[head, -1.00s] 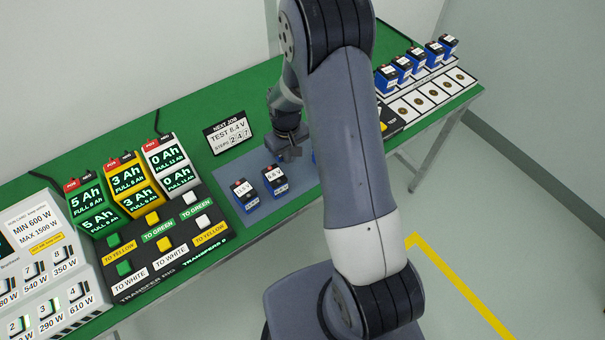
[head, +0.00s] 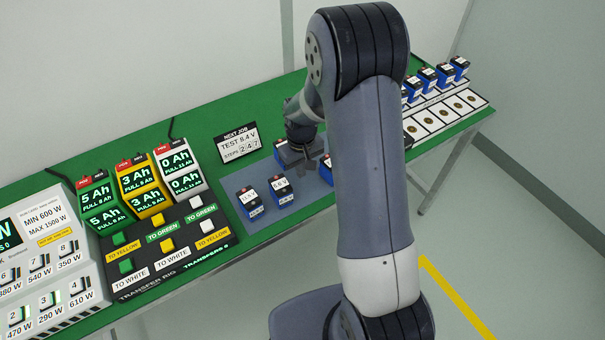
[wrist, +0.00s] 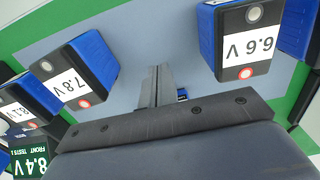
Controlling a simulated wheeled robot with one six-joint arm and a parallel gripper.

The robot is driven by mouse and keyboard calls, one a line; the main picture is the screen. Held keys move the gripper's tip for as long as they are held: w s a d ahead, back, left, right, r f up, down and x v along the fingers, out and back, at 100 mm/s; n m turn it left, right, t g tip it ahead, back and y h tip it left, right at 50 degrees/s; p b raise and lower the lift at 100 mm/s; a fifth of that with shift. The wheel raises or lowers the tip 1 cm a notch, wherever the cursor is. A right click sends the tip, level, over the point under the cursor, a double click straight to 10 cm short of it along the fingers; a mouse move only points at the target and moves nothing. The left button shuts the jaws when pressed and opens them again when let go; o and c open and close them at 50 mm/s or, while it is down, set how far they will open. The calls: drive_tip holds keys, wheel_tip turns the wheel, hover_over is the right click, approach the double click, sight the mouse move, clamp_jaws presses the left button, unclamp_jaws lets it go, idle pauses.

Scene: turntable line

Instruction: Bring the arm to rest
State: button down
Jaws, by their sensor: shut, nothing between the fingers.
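My gripper (head: 303,163) is low over the blue-grey mat (head: 240,222) on the green bench, with my arm folded above it. In the wrist view its two fingers (wrist: 158,86) are together with nothing between them. A battery labelled 6.6 V (wrist: 240,45) stands to their right and one labelled 7.8 V (wrist: 77,72) to their left, both apart from the fingers. In the head view two blue batteries (head: 249,203) (head: 281,191) stand at the mat's front left. Another (head: 281,153) shows just beside my gripper, and one more (head: 326,170) is partly hidden by my arm.
The transfer rig (head: 172,245) with coloured buttons and three Ah displays stands to the left, a white power panel (head: 45,262) beyond it. A NEXT JOB sign (head: 237,143) stands behind the mat. A rack with several batteries (head: 443,74) is at the far right.

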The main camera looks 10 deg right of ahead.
wheel_tip(320, 180, up, 8)
drive_tip(key=shift+w+b, duration=0.25)
drive_tip(key=shift+b, duration=0.1)
drive_tip(key=shift+a, duration=0.1)
